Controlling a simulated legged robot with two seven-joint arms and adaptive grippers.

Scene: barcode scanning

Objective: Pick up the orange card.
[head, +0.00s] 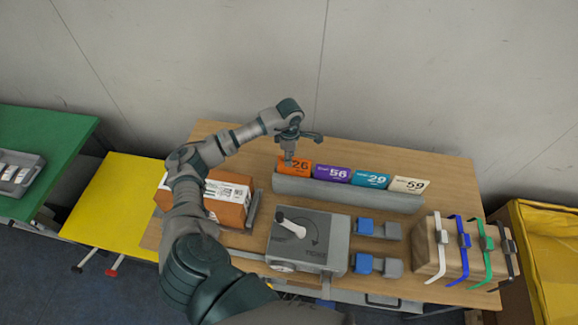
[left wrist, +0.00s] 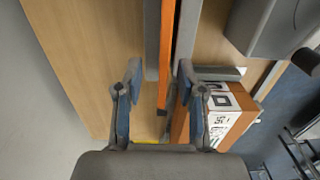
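The orange card (head: 295,168), marked 26, stands upright at the left end of a grey holder (head: 345,193). It shows edge-on as an orange strip in the left wrist view (left wrist: 167,45). My left gripper (head: 291,154) is over the card in the head view. In the left wrist view its two fingers (left wrist: 158,78) are spread apart, one on each side of the card's line, with visible gaps. I cannot tell how deep the card reaches between them. My right gripper is not in view.
Purple (head: 332,173), blue (head: 370,179) and cream (head: 408,184) cards stand right of the orange one. A cardboard box (head: 228,212) is at left, a grey machine (head: 308,243) in front.

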